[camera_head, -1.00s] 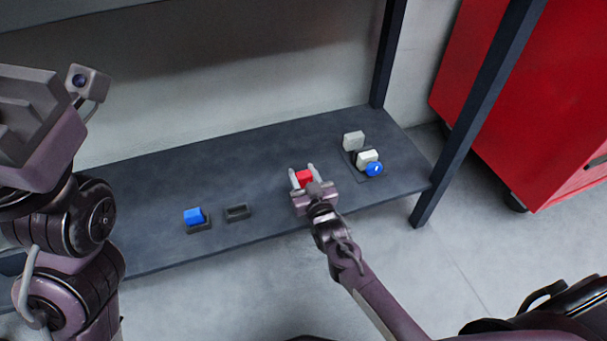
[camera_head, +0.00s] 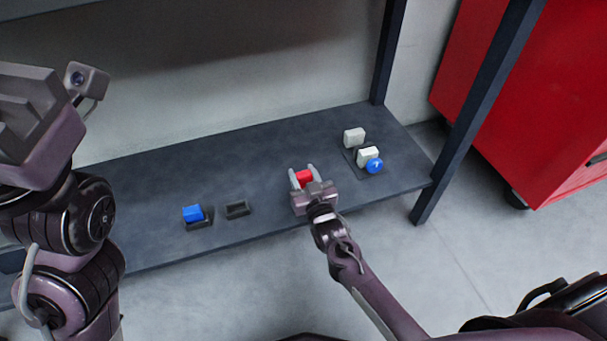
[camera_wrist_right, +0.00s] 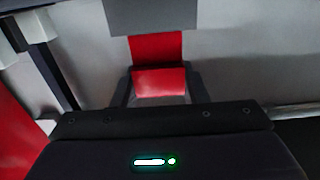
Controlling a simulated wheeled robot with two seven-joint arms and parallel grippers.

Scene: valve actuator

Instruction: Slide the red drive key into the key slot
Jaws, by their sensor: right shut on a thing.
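The red drive key (camera_head: 304,176) is between the fingers of my right gripper (camera_head: 304,172), which is shut on it above the front part of the dark shelf. In the right wrist view the red key (camera_wrist_right: 160,83) sits between the two dark fingers. A dark rectangular holder with an empty recess (camera_head: 237,209) lies to the left of the gripper. To the right is a dark plate with white blocks (camera_head: 368,155) and a round blue knob (camera_head: 374,165). I cannot tell which recess is the key slot. My left arm's end (camera_head: 35,110) shows at the left; its fingertips cannot be made out.
A blue block (camera_head: 193,213) sits in a dark holder at the left front of the shelf (camera_head: 150,190). A shelf post (camera_head: 470,120) rises at the right, with a red cabinet (camera_head: 540,110) beyond. The shelf's middle is clear.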

